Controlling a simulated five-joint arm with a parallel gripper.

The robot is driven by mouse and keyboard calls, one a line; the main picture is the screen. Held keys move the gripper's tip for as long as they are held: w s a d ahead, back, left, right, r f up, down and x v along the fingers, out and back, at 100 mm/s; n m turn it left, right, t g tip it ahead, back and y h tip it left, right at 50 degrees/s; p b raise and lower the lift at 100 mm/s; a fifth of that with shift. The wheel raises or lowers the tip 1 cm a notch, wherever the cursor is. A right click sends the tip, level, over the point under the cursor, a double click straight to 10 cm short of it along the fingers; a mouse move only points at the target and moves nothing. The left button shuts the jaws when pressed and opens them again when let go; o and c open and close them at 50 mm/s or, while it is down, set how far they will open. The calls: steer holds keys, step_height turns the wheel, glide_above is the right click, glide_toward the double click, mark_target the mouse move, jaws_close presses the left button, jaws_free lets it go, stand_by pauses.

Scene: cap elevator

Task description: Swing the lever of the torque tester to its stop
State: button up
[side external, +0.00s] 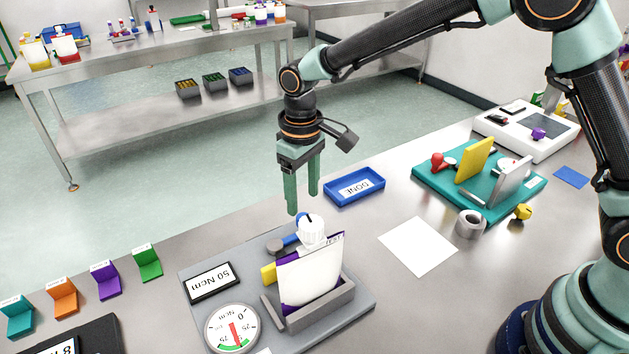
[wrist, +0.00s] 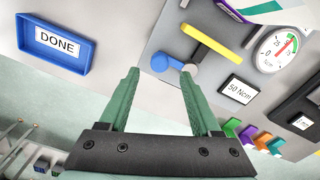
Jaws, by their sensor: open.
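The torque tester is a grey plate (side external: 362,308) with a round dial (side external: 232,329) and a "50 Ncm" sign (side external: 212,283). A white pouch with purple edges (side external: 310,273) and white cap (side external: 312,229) stands in a grey holder, partly hiding the lever. My gripper (side external: 302,204) is open and empty, pointing down above the lever.
A blue "DONE" tray (side external: 354,187) lies behind the tester. A teal fixture (side external: 430,185) with a yellow plate stands to the right, near a white paper (side external: 418,246). Several coloured holders (side external: 105,280) line the left edge. The table between tester and paper is clear.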

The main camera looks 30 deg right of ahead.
step_height(320, 180, up, 7)
steer(key=shift+f, duration=0.2)
steer(key=shift+r, duration=0.1)
steer(key=s+d+r+m+t, duration=0.2)
steer(key=s+d+r, duration=0.3)
steer(key=d+r, duration=0.4)
steer(key=s+d+f+m+t, duration=0.1)
steer(key=s+d+m+t, duration=0.1)
steer(key=s+d, duration=0.8)
steer(key=shift+d+f+t, duration=0.25)
steer(key=shift+f+t, duration=0.05)
steer(key=shift+t, duration=0.5)
